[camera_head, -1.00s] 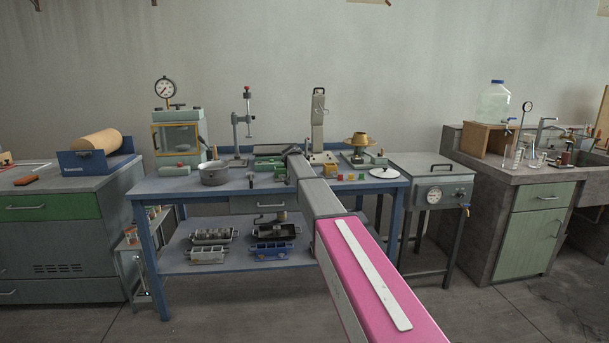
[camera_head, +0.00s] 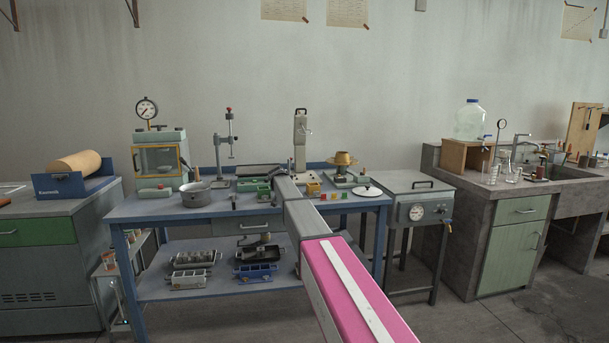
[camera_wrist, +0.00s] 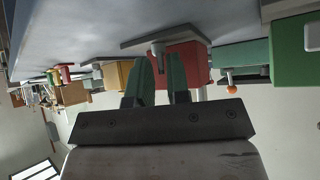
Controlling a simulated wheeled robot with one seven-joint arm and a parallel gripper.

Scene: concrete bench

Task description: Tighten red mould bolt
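In the wrist view, where the bench appears upside down, a red block (camera_wrist: 188,62) on a grey plate (camera_wrist: 150,42) lies behind my gripper (camera_wrist: 160,88). The two dark green fingers are apart, with a gap between them. A grey bolt-like stub (camera_wrist: 158,52) shows in line with the gap; I cannot tell whether the fingers touch it. A small orange-tipped piece (camera_wrist: 231,88) is right of the red block. In the head view, my arm hides the gripper, and I cannot make out the red mould bolt.
A green block (camera_wrist: 296,48) is at the wrist view's right. The blue bench (camera_head: 165,205) holds a pot (camera_head: 196,196), a green tray-like device (camera_head: 252,184), a column stand (camera_head: 227,145), a brass bowl device (camera_head: 344,165) and a white lid (camera_head: 368,191).

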